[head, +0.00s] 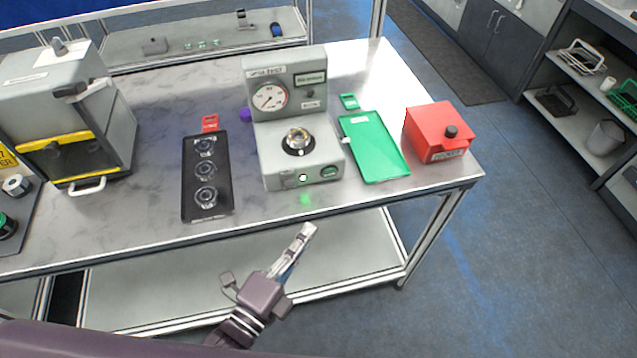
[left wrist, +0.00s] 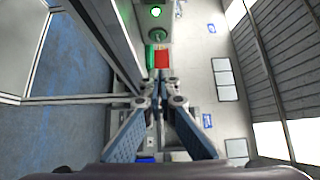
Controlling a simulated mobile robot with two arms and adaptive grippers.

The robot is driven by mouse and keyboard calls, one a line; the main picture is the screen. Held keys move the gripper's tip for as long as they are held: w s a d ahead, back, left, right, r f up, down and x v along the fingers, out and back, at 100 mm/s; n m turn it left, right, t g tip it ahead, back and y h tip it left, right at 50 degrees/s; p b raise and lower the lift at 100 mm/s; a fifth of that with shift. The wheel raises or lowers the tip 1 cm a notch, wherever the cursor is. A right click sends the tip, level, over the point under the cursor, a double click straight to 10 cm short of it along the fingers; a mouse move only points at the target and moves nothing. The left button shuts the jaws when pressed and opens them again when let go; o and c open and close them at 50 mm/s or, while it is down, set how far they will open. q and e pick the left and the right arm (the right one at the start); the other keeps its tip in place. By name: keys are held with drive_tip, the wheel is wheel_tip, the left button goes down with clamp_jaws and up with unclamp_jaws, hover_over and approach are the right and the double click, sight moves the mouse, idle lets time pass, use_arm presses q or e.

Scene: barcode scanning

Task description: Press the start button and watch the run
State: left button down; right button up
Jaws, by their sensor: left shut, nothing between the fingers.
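A grey test machine (head: 275,152) with a round dial gauge (head: 270,97) stands near the front edge of the table. A metal part sits in its round seat (head: 297,140). The start button (head: 303,178) on its front face is lit, with a green glow on the table edge below; the lit button also shows at the top of the left wrist view (left wrist: 155,12). My left gripper (head: 306,232) is shut and empty, in front of and below the button, apart from it. Its fingers meet in the left wrist view (left wrist: 162,78). My right gripper is not in view.
A black tray (head: 188,207) with several round metal parts lies left of the machine. A green tray (head: 372,150) and a red box (head: 432,135) stand right of it. A grey cabinet with yellow trim (head: 60,110) is far left. The table front is clear.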

use_arm(q)
drive_tip(key=shift+w, duration=0.1)
drive_tip(key=p, duration=0.3)
approach(335, 173)
drive_tip(key=d, duration=0.2)
drive_tip(key=w+d, duration=0.1)
drive_tip(key=d, duration=0.1)
drive_tip(key=shift+w+r, duration=0.1)
drive_tip(key=shift+w, duration=0.05)
drive_tip(key=shift+w+a+p, duration=0.15)
drive_tip(key=shift+w, duration=0.45)
drive_tip(key=shift+w+a+p, duration=0.15)
drive_tip(key=shift+w, duration=0.45)
drive_tip(key=shift+w+a+f, duration=0.2)
drive_tip(key=shift+w+a, duration=0.15)
drive_tip(key=shift+w, duration=0.4)
